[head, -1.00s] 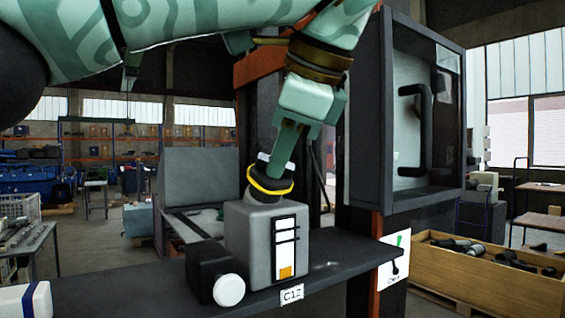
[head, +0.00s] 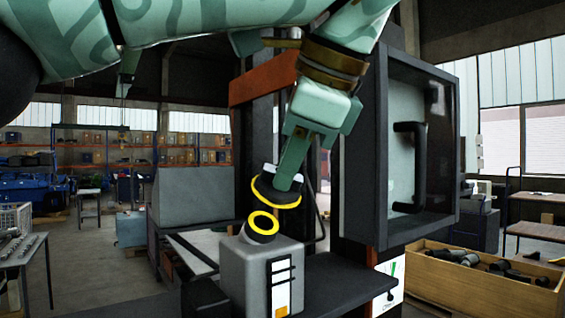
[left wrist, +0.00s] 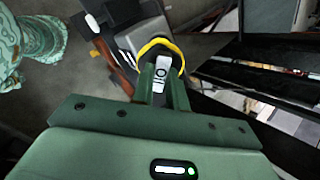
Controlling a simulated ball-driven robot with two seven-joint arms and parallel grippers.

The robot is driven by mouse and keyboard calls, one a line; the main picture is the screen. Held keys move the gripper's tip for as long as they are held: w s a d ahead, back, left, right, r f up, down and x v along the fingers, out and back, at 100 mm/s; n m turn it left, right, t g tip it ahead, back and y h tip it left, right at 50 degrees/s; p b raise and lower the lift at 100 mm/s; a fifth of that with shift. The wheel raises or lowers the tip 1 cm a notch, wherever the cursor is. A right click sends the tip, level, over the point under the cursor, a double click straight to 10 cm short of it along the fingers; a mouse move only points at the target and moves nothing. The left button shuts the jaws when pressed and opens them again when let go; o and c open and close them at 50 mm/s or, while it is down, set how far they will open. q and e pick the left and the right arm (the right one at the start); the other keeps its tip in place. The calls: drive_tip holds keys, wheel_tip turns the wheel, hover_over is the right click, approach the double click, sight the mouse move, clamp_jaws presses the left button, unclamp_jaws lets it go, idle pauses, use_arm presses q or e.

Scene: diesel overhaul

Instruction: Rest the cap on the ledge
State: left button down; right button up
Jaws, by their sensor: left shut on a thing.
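My left gripper (head: 284,182) is shut on the cap (head: 277,191), a dark round piece with a yellow rim. The cap is tilted and hangs just above and to the right of the open neck (head: 262,225) of a grey container, apart from it. The neck has a yellow ring around its mouth. The grey container (head: 245,268) stands on the dark ledge (head: 335,285) and has a white label with an orange square. In the left wrist view the cap's yellow rim (left wrist: 160,42) shows beyond the fingers. My right gripper is not in view.
A dark cabinet with a glazed door and black handle (head: 410,165) stands right of my left gripper. A wooden crate (head: 470,285) of dark parts is at the lower right. The ledge is bare right of the container.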

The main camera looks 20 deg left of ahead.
use_arm(q)
drive_tip(key=shift+s+a+r, duration=0.1)
drive_tip(key=shift+s+r, duration=0.25)
drive_tip(key=shift+r, duration=0.1)
drive_tip(key=a, duration=0.1)
drive_tip(key=s+a+h, duration=0.1)
drive_tip(key=s+a+g, duration=0.1)
drive_tip(key=shift+a+r, duration=0.15)
drive_tip(key=shift+a, duration=0.1)
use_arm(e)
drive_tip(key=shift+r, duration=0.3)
